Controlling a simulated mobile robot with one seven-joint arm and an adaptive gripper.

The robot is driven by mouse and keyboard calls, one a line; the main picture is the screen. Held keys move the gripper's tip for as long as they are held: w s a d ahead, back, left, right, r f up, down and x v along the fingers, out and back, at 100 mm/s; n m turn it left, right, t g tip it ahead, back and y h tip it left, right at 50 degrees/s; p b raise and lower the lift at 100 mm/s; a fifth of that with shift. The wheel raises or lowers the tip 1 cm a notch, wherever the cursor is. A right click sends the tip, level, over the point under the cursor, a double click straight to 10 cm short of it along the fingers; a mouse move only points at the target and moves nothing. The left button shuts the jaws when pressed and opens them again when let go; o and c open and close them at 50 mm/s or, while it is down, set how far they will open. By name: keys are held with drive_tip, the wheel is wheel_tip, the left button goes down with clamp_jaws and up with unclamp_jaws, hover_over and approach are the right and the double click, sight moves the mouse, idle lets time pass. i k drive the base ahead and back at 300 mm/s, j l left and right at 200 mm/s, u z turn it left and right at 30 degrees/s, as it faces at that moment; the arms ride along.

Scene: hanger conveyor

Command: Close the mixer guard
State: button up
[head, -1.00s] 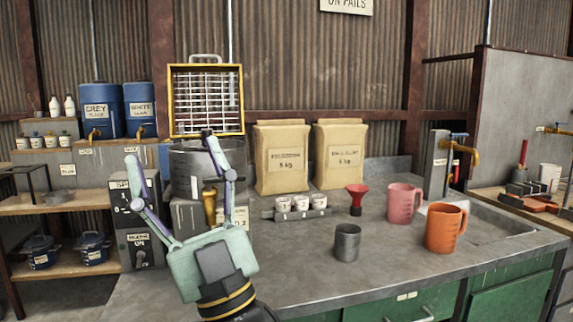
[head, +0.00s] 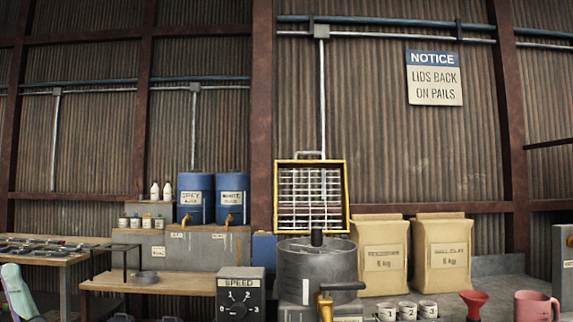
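The mixer guard (head: 311,198), a yellow frame with a wire grid and a grey handle on its top edge, stands raised and upright behind the mixer drum. The mixer's grey metal drum (head: 305,270) is open at the top, with a dark post (head: 317,237) rising from its middle. A brass-coloured tap (head: 325,303) with a dark lever is at the drum's front. A mint and purple part that looks like my gripper (head: 18,292) shows at the bottom left corner, far left of the mixer. Most of it is cut off, and its fingertips cannot be made out.
A speed dial box (head: 240,296) stands left of the drum. Two paper sacks (head: 383,255) stand to its right. Small white cups (head: 408,310), a red funnel (head: 474,300) and a pink jug (head: 536,306) are at the lower right. Blue barrels (head: 195,199) stand at the back left.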

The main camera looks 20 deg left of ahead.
sight(294, 164)
drive_tip(key=i+j+u, duration=0.2)
drive_tip(key=j, duration=0.15)
drive_tip(key=j+u, duration=0.2)
drive_tip(key=j, duration=0.15)
drive_tip(key=i+j+u, duration=0.15)
drive_tip(key=j, duration=0.2)
drive_tip(key=i+j+u, duration=0.35)
drive_tip(key=u, duration=0.15)
drive_tip(key=i+j+u, duration=0.45)
drive_tip(key=i+j+z, duration=0.15)
drive_tip(key=i, duration=0.25)
drive_tip(key=i+j+z, duration=0.1)
drive_tip(key=i, duration=0.3)
drive_tip(key=i+j+z, duration=0.15)
drive_tip(key=i, duration=0.25)
drive_tip(key=i+z, duration=0.2)
drive_tip(key=z, duration=0.25)
drive_tip(key=i+j+z, duration=0.15)
drive_tip(key=z, duration=0.3)
drive_tip(key=i+j+z, duration=0.15)
drive_tip(key=z, duration=0.3)
drive_tip(key=i+j+z, duration=0.2)
drive_tip(key=z, duration=0.2)
drive_tip(key=i+j+z, duration=0.1)
drive_tip(key=j+z, duration=0.35)
drive_tip(key=i+j+z, duration=0.1)
drive_tip(key=z, duration=0.35)
drive_tip(key=k+j, duration=0.05)
